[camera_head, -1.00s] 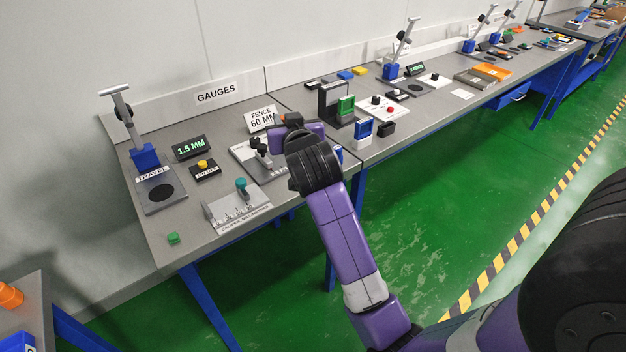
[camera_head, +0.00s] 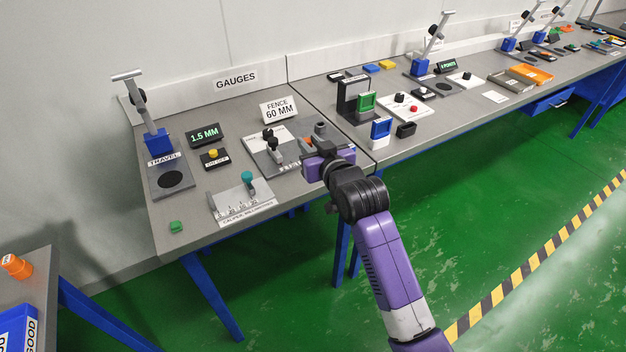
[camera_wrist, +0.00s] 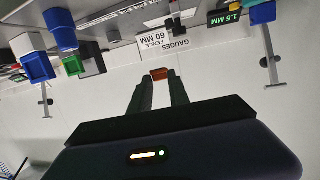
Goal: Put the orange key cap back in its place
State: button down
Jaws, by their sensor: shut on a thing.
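My gripper (camera_head: 318,142) is over the bench just right of the fence fixture (camera_head: 268,150). In the wrist view, my gripper's two dark fingers (camera_wrist: 159,80) are shut on a small orange-red piece (camera_wrist: 160,74), which looks like the orange key cap. The picture there is upside down. In the head view a little orange shows beside my gripper (camera_head: 346,142), but I cannot tell whether it is the same piece. A grey cylinder (camera_head: 320,130) stands just behind my gripper. I cannot make out the cap's place.
The FENCE 60 MM sign (camera_head: 279,109) stands behind the fixture. The caliper stand (camera_head: 240,200) and a green block (camera_head: 176,227) are at the front left. A blue frame (camera_head: 381,130) and a black block (camera_head: 406,129) stand to the right. Bare bench lies behind the signs' row.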

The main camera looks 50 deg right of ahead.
aim_at(311, 187)
notch_tip(311, 187, down, 12)
jog(key=shift+f, duration=0.2)
jog(key=shift+f, duration=0.1)
dwell(0.3)
jog(key=c, duration=1.2)
grip_release()
jog(key=shift+s+a, duration=0.1)
jog(key=s+a+n+y, duration=0.1)
jog(key=s+a+y, duration=0.1)
jog(key=s+a, duration=0.9)
jog(key=s+a+n+y, duration=0.15)
jog(key=s+a, duration=0.55)
jog(key=s, duration=0.8)
jog(key=s+a+r+y, duration=0.1)
jog(key=s+a+r, duration=0.1)
jog(key=s, duration=0.2)
jog(key=s+a+r+n+y, duration=0.1)
jog(key=s+a+r, duration=0.1)
jog(key=s, duration=0.3)
jog(key=s+a+r+n+y, duration=0.1)
jog(key=s+a+r, duration=0.1)
jog(key=s+r, duration=0.2)
jog(key=shift+s+a+t+b, duration=0.3)
jog(key=shift+s+a+b, duration=0.05)
